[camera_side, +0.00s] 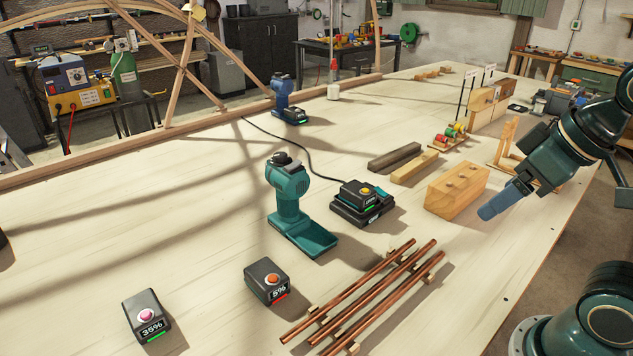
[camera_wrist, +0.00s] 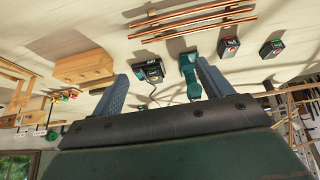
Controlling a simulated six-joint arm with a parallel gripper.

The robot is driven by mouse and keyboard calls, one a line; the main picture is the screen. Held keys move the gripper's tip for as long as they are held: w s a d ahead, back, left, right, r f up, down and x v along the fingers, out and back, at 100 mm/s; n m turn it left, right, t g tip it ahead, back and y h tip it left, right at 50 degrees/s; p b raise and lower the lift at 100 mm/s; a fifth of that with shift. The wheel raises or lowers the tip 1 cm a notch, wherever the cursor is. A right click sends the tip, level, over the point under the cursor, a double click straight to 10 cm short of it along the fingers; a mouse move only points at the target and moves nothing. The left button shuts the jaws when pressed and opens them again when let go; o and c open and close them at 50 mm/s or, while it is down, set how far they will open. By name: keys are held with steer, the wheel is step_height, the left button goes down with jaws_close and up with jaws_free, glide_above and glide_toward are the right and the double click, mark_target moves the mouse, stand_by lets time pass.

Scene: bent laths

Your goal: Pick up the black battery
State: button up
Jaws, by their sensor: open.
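Several black batteries are in view. One marked 35% (camera_side: 147,316) with a pink button stands at the front left in the side view. One marked 5% (camera_side: 267,281) with an orange button and a red bar stands right of it. A third battery (camera_side: 358,193) with a yellow button sits on a black charger (camera_side: 352,213); it also shows in the wrist view (camera_wrist: 153,72). A teal drill (camera_side: 289,205) stands upright beside the charger, its foot empty. My gripper (camera_side: 490,212) is open and empty, above the table's right side, apart from all batteries.
Copper rods (camera_side: 375,298) lie on small blocks at the front. A wooden block with holes (camera_side: 457,190) is near my gripper. Laths (camera_side: 395,157), a rack of spools and a second drill (camera_side: 284,100) are farther back. The table's left middle is clear.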

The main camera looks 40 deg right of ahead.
steer(key=shift+w, duration=0.1)
steer(key=w+d+r+g, duration=0.1)
steer(key=w+d+r, duration=0.1)
steer(key=w, duration=1.3)
steer(key=w+d+f, duration=0.2)
steer(key=w+f, duration=0.2)
steer(key=w, duration=0.3)
steer(key=w+d+f+g, duration=0.1)
steer(key=w+d+f, duration=0.1)
steer(key=w, duration=0.5)
steer(key=shift+w+d+f, duration=0.25)
steer(key=shift+d+f, duration=0.15)
steer(key=shift+f, duration=0.45)
glide_above(359, 189)
steer(key=s, duration=0.1)
steer(key=shift+s+f, duration=0.15)
steer(key=shift+f, duration=4)
steer(key=shift+f+g, duration=0.1)
steer(key=shift+g, duration=0.2)
